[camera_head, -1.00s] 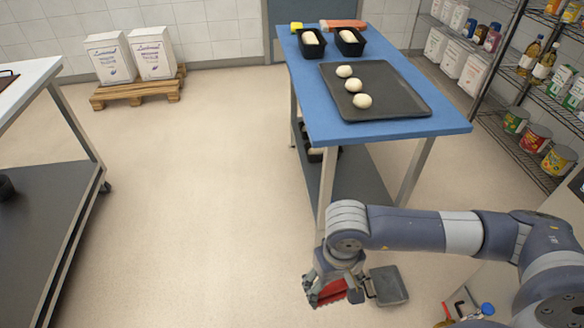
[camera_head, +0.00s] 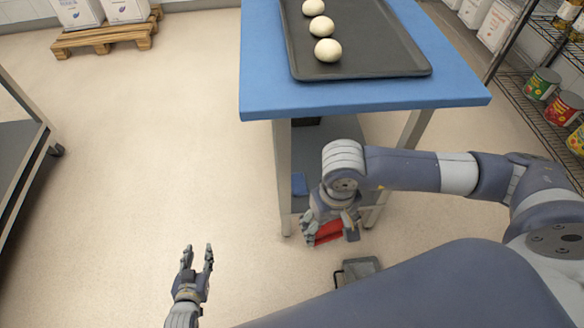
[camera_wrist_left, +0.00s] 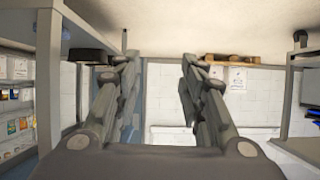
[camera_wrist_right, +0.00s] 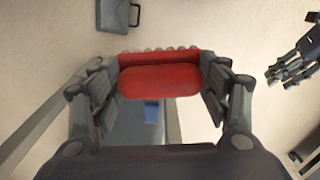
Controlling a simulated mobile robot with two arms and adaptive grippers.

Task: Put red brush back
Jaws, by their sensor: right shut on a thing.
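The red brush (camera_head: 326,232) is held by my right gripper (camera_head: 331,222), low beside the front legs of the blue table. In the right wrist view the brush (camera_wrist_right: 160,80) lies crosswise between the closed fingers (camera_wrist_right: 160,95), with bristles along its far edge. My left gripper (camera_head: 198,256) is open and empty over the bare floor, left of the brush. Its fingers (camera_wrist_left: 160,80) also show wide apart in the left wrist view.
The blue table (camera_head: 360,97) carries a dark tray (camera_head: 372,62) with dough balls (camera_head: 328,50). A small blue item (camera_head: 299,184) shows at its lower shelf. A wire shelf stands right.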

